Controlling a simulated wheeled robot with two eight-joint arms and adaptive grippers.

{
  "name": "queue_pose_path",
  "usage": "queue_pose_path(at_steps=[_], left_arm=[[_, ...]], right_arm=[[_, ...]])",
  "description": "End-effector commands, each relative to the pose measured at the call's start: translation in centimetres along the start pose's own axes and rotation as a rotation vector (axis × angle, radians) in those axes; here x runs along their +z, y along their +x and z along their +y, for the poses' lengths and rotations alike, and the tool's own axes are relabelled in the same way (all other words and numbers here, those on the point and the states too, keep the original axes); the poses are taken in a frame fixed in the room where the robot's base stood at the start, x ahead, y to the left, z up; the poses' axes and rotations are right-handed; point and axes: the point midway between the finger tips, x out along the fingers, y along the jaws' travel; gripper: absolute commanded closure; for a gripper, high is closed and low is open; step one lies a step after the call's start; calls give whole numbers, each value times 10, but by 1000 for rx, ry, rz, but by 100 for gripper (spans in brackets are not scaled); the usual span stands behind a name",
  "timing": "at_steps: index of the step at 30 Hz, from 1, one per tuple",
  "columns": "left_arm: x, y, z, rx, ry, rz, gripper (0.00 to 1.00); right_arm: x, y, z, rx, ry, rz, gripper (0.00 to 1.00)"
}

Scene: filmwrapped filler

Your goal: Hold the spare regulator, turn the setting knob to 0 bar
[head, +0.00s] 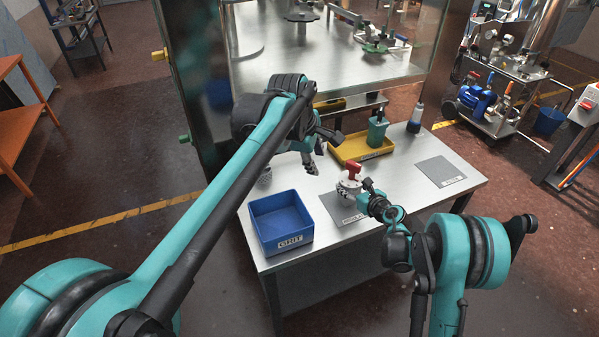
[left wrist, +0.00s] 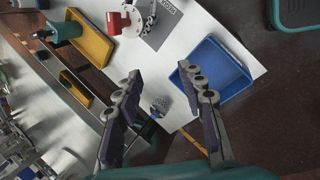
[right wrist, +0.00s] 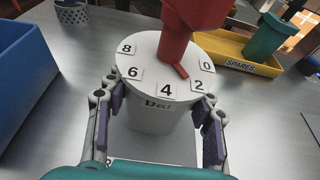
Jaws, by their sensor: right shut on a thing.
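The regulator is a white round body (right wrist: 155,122) marked "bar", with a dial face numbered 0 to 8. It stands upright on a grey mat (head: 333,210) in the head view. Its red setting knob (right wrist: 187,30) has a pointer aimed near the 2, on the side towards the 4. My right gripper (right wrist: 158,100) is shut on the white body, one finger on each side. My left gripper (left wrist: 160,72) is open and empty above the table, left of the regulator in the head view. The knob shows red in the left wrist view (left wrist: 115,22).
A blue bin (head: 281,220) labelled GRIT is at the front left. A yellow SPARES tray (head: 349,152) holding a green item (head: 377,130) is behind. A mesh cup (right wrist: 71,12) stands behind the bin. A grey labelled mat (head: 440,171) on the right is empty.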

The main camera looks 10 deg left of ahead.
Motion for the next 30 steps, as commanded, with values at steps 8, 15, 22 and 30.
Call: queue_pose_path(at_steps=[8,15,22,30], left_arm=[[-12,-22,-45,36,286,37,60],[-17,-26,-62,46,398,55,60],[-17,-27,-64,47,409,56,60],[-12,-22,-53,37,510,53,100]], right_arm=[[8,-3,0,-1,1,-1,86],[10,-4,0,-1,1,-1,86],[10,-4,0,-1,1,-1,86],[10,-4,0,-1,1,-1,86]])
